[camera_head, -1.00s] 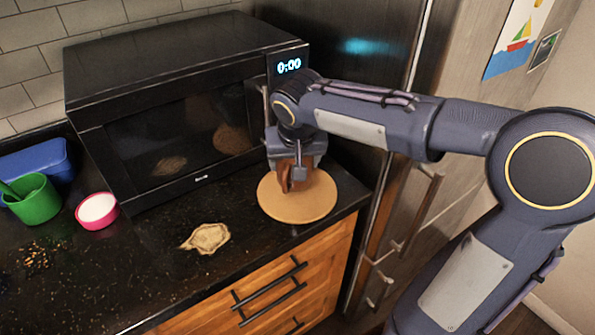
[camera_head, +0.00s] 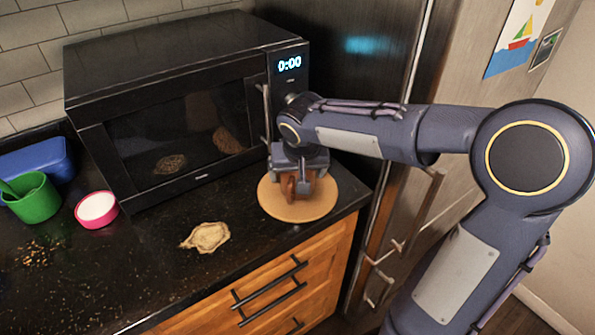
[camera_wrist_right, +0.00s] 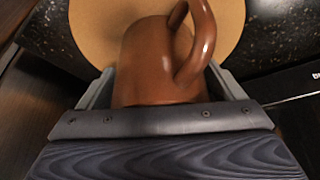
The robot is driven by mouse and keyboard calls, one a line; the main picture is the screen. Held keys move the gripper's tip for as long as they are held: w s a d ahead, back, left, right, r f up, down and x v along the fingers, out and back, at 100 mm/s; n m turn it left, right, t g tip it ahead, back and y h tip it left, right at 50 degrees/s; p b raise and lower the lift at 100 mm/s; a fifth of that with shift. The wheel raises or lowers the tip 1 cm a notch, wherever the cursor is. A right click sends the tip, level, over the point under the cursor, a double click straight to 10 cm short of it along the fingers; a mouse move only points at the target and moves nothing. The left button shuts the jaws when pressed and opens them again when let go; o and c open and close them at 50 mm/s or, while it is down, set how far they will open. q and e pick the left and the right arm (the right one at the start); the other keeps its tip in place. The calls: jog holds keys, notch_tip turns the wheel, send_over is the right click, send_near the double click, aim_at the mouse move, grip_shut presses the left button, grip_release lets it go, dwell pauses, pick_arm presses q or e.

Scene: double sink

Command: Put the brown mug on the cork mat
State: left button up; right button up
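The brown mug (camera_head: 289,188) is mostly hidden by my right gripper (camera_head: 298,182) in the head view. In the wrist view the mug (camera_wrist_right: 148,65) lies between the two fingers, its handle pointing away from the palm, and the gripper is shut on it. The round cork mat (camera_head: 318,207) lies on the counter in front of the microwave's right end. The mug is over the mat, at or very near its surface; I cannot tell whether it touches. The mat also shows behind the mug in the wrist view (camera_wrist_right: 100,30). My left gripper is out of view.
A black microwave (camera_head: 180,100) stands close behind the mat. A beige flat patch (camera_head: 206,237), a pink bowl (camera_head: 97,210), a green cup (camera_head: 36,199) and a blue container (camera_head: 45,158) are to the left. The counter's front edge and the fridge (camera_head: 340,60) are near the mat.

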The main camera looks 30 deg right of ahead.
jog(key=shift+r, duration=0.4)
jog(key=p+v, duration=0.1)
jog(key=v, duration=1.1)
jog(key=s+a+f+n+y, duration=0.1)
jog(key=s+a+f+y, duration=0.1)
jog(key=s+f, duration=0.2)
jog(key=s+a+f+n+t+y, duration=0.1)
jog(key=s+f, duration=0.2)
jog(key=s, duration=0.5)
jog(key=s+a+f+y, duration=0.2)
jog(key=s+f, duration=0.2)
jog(key=s, duration=0.2)
jog(key=shift+a+f+n+y, duration=0.3)
jog(key=shift+f+n, duration=0.1)
